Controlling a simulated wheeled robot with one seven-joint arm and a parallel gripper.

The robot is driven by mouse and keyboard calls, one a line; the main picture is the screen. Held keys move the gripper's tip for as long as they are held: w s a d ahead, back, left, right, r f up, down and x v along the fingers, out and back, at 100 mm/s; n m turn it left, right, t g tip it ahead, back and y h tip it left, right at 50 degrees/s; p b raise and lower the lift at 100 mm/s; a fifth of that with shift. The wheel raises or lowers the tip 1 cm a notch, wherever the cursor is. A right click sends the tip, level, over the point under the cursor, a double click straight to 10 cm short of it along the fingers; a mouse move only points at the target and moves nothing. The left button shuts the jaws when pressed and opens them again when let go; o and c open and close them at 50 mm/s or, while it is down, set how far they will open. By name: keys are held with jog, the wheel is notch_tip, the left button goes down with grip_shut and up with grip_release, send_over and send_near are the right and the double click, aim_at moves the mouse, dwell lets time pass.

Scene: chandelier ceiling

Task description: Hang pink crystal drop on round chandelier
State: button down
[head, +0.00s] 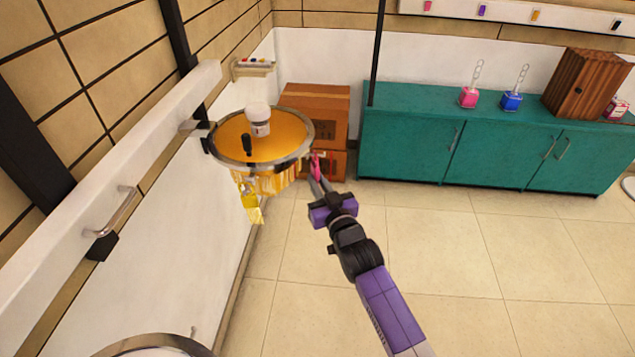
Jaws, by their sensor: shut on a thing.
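The round chandelier (230,138) has an orange top plate and a metal rim, and is at the left wall. Amber drops (270,180) hang below its rim on the near side. A pink crystal drop (316,167) is in my gripper (317,175), close to the chandelier's right rim. My gripper is shut on the drop's lower part as it shows here. The drop is small in this view, and I cannot tell whether it touches the rim. The chandelier's far underside is hidden.
A white wall panel with a metal handle (117,212) runs along the left. Cardboard boxes (318,103) stand behind the chandelier. A teal cabinet (408,140) at the back holds a pink bottle (468,97), a blue bottle (511,101) and a wooden box (588,84). The tiled floor at right is clear.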

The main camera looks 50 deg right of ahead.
jog(key=c, duration=1.4)
grip_release()
jog(key=shift+o, duration=0.5)
jog(key=o, duration=0.6)
jog(key=shift+c, duration=0.2)
jog(key=shift+p+v, duration=1.25)
jog(key=shift+v, duration=0.05)
jog(key=shift+p+v, duration=0.7)
jog(key=shift+v, duration=1.8)
